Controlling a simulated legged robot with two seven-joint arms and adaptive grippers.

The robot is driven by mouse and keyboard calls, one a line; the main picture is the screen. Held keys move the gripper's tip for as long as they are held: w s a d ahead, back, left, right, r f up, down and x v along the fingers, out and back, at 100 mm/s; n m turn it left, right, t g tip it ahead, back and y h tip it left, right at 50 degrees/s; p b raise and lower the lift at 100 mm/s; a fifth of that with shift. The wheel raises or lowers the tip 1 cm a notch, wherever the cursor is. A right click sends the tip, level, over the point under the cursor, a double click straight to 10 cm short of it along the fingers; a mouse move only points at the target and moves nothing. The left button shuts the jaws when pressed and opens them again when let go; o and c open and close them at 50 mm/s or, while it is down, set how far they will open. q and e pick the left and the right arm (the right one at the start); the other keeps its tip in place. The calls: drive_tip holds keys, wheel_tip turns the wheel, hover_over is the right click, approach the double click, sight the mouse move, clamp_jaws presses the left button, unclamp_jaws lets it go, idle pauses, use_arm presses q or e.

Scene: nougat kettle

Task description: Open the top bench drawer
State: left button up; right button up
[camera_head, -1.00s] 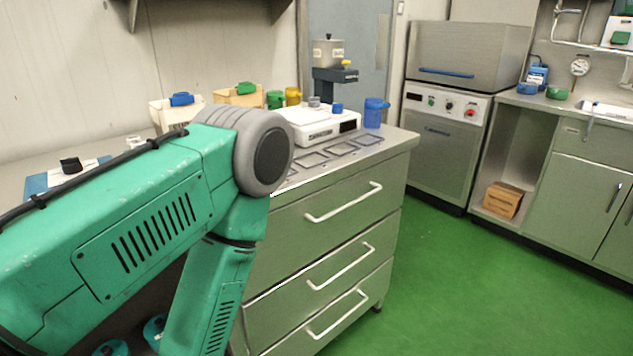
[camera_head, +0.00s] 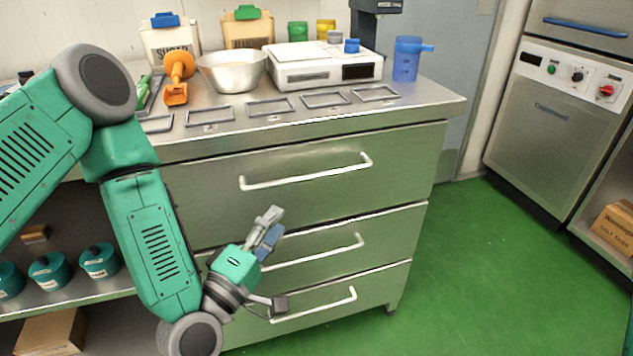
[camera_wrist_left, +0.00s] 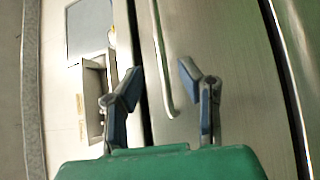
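The top bench drawer (camera_head: 310,195) is the upper of three grey drawer fronts under the bench top, and it looks shut. Its pale bar handle (camera_head: 305,175) runs across the front; in the left wrist view the handle (camera_wrist_left: 160,60) stands upright. My left gripper (camera_head: 278,262) is open and empty, below the top handle in the head view and in front of the drawers. In the left wrist view its fingers (camera_wrist_left: 161,72) are spread on either side of the handle's near end, apart from it. My right gripper is in neither current view.
The bench top (camera_head: 430,92) holds a metal bowl (camera_head: 232,72), a white scale (camera_head: 325,68), a blue jug (camera_head: 407,60) and an orange scoop (camera_head: 178,78). Teal tins (camera_head: 98,261) stand on the open shelf at left. Green floor (camera_head: 500,270) is clear at right.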

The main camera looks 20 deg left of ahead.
use_arm(q)
approach(312, 175)
drive_tip(key=w+a, duration=0.1)
drive_tip(key=w, duration=0.1)
drive_tip(key=x, duration=0.2)
drive_tip(key=d+b+x, duration=0.1)
drive_tip(key=x, duration=0.5)
drive_tip(key=shift+d+f, duration=0.25)
drive_tip(key=shift+f, duration=0.05)
drive_tip(key=shift+a, duration=0.45)
drive_tip(key=shift+d, duration=0.3)
clamp_jaws()
drive_tip(key=shift+s+d, duration=0.1)
drive_tip(key=shift+d, duration=0.05)
use_arm(e)
drive_tip(key=shift+a+f, duration=0.25)
drive_tip(key=shift+f, duration=0.05)
